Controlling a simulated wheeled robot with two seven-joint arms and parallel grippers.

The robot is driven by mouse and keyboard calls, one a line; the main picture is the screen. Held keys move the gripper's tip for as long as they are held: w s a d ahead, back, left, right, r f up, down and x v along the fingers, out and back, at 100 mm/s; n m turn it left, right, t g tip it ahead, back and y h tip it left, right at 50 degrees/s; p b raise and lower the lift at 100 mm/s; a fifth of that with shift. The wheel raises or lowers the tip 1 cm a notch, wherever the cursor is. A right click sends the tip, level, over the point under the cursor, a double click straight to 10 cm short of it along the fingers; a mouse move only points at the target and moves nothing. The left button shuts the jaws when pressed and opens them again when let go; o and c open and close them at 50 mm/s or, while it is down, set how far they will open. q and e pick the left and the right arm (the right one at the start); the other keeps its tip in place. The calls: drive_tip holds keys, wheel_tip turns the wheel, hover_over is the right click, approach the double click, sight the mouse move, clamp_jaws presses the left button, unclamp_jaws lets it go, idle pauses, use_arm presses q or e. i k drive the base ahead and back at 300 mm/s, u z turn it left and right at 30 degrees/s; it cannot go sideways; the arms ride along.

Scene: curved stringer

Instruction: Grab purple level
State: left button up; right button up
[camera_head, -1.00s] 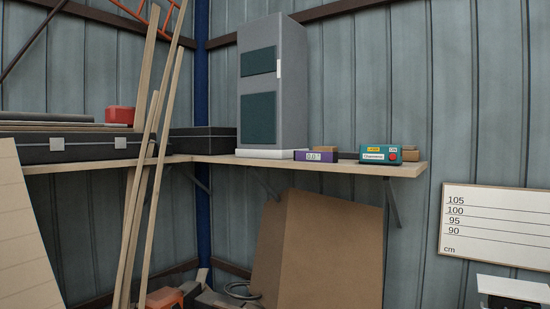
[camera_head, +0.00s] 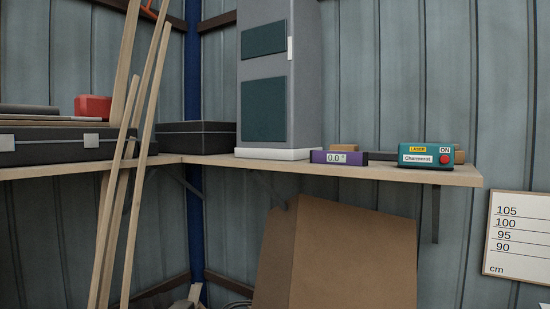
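The purple level (camera_head: 320,157) is a small purple box with a pale display reading about 0.0. It sits on the wooden corner shelf (camera_head: 400,174), near the front edge, just right of the white base of a tall grey cabinet (camera_head: 265,80). A teal laser box (camera_head: 426,156) with a red button and a "Charmerol" label stands to its right, with a gap between them. Neither of my grippers is in view.
A dark bar and a tan block (camera_head: 459,155) lie behind the level and laser box. Long wooden strips (camera_head: 128,150) lean at the left. Black cases (camera_head: 195,136) stand on the left shelf. Brown boards (camera_head: 350,255) lean below the shelf. A height chart (camera_head: 520,238) hangs at right.

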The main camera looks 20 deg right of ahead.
sight(331, 157)
drive_tip(key=z, duration=0.1)
drive_tip(key=i, duration=1.1)
drive_tip(key=z, duration=0.55)
